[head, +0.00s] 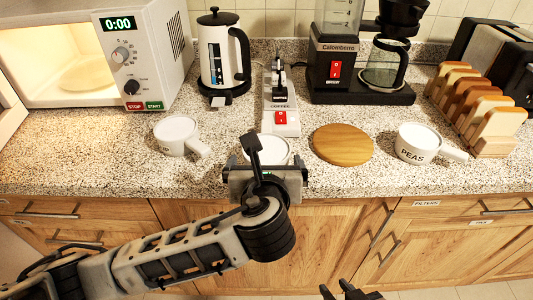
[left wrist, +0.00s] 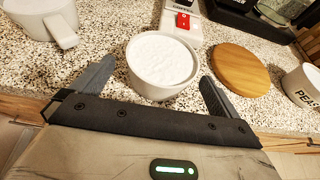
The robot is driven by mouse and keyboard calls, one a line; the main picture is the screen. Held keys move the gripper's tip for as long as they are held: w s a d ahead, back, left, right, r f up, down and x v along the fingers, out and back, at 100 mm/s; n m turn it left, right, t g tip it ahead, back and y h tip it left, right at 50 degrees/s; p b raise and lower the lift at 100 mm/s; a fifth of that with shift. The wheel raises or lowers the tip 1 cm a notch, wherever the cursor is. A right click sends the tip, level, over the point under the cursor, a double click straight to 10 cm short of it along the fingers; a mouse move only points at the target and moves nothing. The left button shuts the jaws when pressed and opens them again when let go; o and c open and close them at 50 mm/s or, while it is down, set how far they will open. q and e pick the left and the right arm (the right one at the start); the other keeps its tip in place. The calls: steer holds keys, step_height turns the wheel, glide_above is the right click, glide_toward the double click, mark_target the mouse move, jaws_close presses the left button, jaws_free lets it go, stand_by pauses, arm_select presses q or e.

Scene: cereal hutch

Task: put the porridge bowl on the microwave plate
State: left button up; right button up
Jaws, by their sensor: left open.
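A white bowl (head: 272,149) with white contents stands on the counter near its front edge, upright; no label on it is readable. In the left wrist view the bowl (left wrist: 163,65) sits between the spread fingers of my left gripper (left wrist: 157,72), with gaps on both sides. In the head view my left gripper (head: 265,172) covers part of the bowl's front. The gripper is open and empty.
A white handled pot (head: 178,133) stands left of the bowl. A round wooden board (head: 343,145) and a handled pot marked PEAS (head: 418,142) lie to the right. A kettle (head: 222,60), coffee maker (head: 370,60) and toast rack (head: 480,110) stand behind. Counter before the microwave is clear.

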mark_target(267, 155)
arm_select(q)
steer(key=shift+x, duration=1.95)
steer(key=shift+d, duration=0.15)
steer(key=c, duration=1.1)
steer(key=shift+r, duration=0.1)
